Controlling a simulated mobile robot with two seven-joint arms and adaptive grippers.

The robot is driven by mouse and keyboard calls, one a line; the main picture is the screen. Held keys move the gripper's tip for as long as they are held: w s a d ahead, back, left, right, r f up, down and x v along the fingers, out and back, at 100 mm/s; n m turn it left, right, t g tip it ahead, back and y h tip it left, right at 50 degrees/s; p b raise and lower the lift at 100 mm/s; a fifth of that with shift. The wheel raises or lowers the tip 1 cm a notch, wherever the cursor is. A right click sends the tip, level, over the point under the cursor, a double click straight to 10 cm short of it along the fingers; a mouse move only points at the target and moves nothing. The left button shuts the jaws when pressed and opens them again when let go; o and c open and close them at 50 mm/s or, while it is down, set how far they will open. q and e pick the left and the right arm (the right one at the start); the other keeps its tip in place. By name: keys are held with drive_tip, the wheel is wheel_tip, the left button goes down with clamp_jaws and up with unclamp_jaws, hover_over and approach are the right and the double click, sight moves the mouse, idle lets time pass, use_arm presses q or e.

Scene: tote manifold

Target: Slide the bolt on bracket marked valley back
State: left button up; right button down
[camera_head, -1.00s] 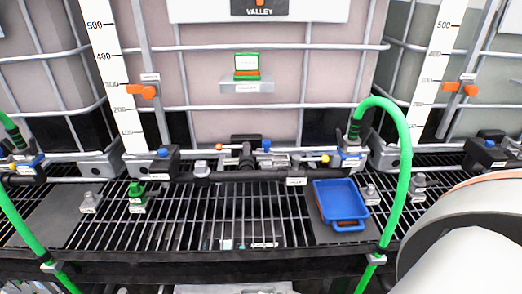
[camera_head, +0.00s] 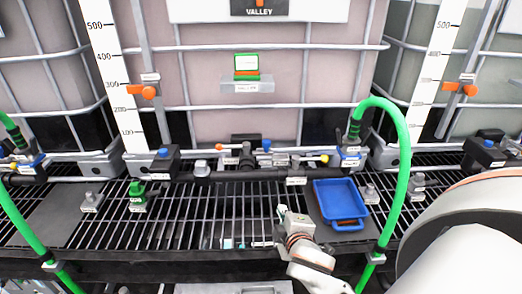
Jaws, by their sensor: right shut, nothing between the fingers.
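A sign reading VALLEY (camera_head: 258,12) hangs on the middle tank. My right gripper (camera_head: 284,211) is shut and empty above the grating, in front of the pipe and left of the blue tray. It touches none of the fittings. My left gripper is not in view.
A blue tray (camera_head: 341,187) lies on the grating (camera_head: 190,220) right of my gripper. A green hose (camera_head: 404,160) arches further right. A small shelf (camera_head: 247,86) holds a green-and-orange object. The grating left of my gripper is mostly clear.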

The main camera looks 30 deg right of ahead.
sight(248, 146)
drive_tip(key=w+a+r+n+t, duration=0.1)
drive_tip(key=w+r+n+t, duration=0.3)
drive_tip(key=w+r, duration=0.5)
drive_tip(key=shift+w+a+t, duration=0.3)
drive_tip(key=shift+w+t, duration=0.3)
drive_tip(key=shift+w, duration=0.1)
drive_tip(key=x, duration=1)
drive_tip(key=shift+w+f+p, duration=0.1)
drive_tip(key=shift+w+p, duration=0.05)
drive_tip(key=shift+p, duration=0.15)
drive_tip(key=d, duration=0.4)
drive_tip(key=shift+s+f+p, duration=0.15)
drive_tip(key=shift+s+p, duration=0.15)
drive_tip(key=shift+p, duration=0.05)
